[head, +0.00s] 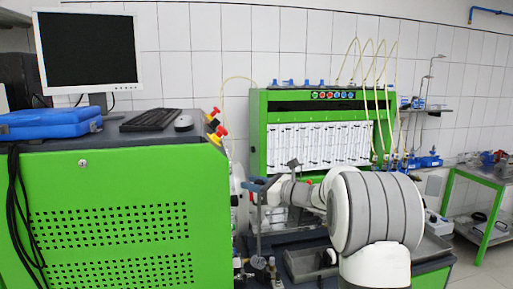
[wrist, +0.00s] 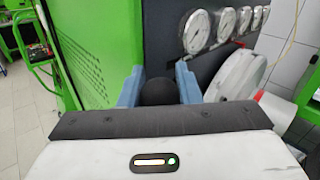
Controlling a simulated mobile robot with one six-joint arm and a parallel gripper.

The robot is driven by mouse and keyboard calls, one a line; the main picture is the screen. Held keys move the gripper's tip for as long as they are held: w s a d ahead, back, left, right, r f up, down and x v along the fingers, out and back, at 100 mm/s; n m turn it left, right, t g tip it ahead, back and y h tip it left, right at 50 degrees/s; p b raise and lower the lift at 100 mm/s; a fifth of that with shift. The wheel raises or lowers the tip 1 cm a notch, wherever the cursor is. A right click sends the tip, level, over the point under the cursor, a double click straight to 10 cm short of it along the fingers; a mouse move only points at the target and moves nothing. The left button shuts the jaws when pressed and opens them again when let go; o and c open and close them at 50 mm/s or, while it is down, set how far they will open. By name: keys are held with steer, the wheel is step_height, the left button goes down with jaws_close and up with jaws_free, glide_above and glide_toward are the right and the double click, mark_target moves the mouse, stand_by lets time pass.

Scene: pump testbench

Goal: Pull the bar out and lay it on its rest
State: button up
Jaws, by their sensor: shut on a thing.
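My gripper (wrist: 159,88) has its two blue fingers on either side of a dark round knob (wrist: 157,92) in the wrist view. The knob appears to be the end of the bar, and the fingers are shut on it. The rest of the bar is hidden behind the knob and fingers. In the head view my gripper (head: 263,186) is small, at the left end of my arm, in front of the green test bench (head: 257,125). I cannot make out the bar's rest.
A green cabinet (head: 110,220) stands at the left, with a monitor (head: 88,50), a keyboard (head: 150,119) and a blue case (head: 50,122) on top. A grey tray (head: 305,262) lies below my arm. Several round gauges (wrist: 197,30) line the panel beside my gripper in the wrist view.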

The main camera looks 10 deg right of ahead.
steer(key=s+f+b, duration=0.1)
steer(key=s+f, duration=0.3)
steer(key=f, duration=1)
steer(key=s+a+f+n+g+y+b, duration=0.1)
steer(key=s+f, duration=0.4)
steer(key=f, duration=0.9)
steer(key=s+f+g+b, duration=0.1)
steer(key=s+f+b, duration=0.2)
steer(key=f, duration=1.1)
steer(key=shift+s+a+f+n+y, duration=0.3)
steer(key=shift+s+a, duration=0.1)
steer(key=shift+s, duration=0.65)
steer(key=shift+r, duration=0.1)
